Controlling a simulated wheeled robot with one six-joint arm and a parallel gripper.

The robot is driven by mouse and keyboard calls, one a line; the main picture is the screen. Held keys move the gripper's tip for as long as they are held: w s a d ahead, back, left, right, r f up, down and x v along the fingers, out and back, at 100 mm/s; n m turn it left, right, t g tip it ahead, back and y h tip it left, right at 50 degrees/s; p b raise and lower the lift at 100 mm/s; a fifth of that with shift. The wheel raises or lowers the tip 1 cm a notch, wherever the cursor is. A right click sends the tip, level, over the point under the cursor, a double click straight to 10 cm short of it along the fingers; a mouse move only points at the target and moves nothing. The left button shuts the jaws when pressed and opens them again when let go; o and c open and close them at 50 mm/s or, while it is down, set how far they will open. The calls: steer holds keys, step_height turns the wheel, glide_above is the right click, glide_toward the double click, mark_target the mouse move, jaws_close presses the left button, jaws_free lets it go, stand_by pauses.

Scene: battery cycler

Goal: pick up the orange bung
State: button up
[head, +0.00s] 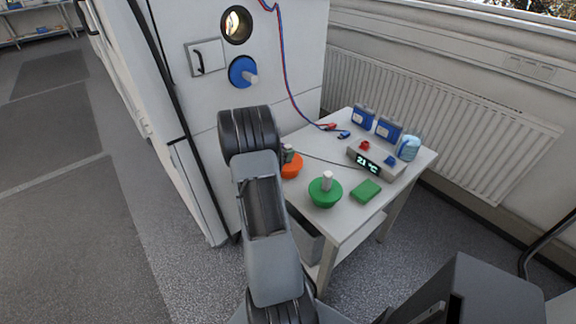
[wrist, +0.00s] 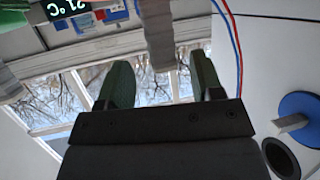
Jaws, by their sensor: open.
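The orange bung (head: 292,169) is on the left part of the small white table (head: 342,232), partly hidden behind my arm in the head view. A small grey piece shows just above it; I cannot tell whether it is its handle or part of my gripper. In the wrist view my gripper (wrist: 160,80) shows two dark green fingers spread apart with nothing held between them. A pale grey upright shape shows beyond the fingers; I cannot tell what it is. I cannot make out the orange bung in the wrist view.
A green bung (head: 324,193) and a green block (head: 366,190) lie close to the right of the orange bung. The table also holds a display box (head: 372,160), blue packs (head: 386,129) and cable ends. A blue bung (head: 240,70) sits in the cabinet wall below a round opening (head: 237,25).

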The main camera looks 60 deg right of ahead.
steer(key=shift+p+x, duration=0.45)
steer(key=shift+x, duration=2.25)
steer(key=shift+w, duration=0.15)
jaws_close()
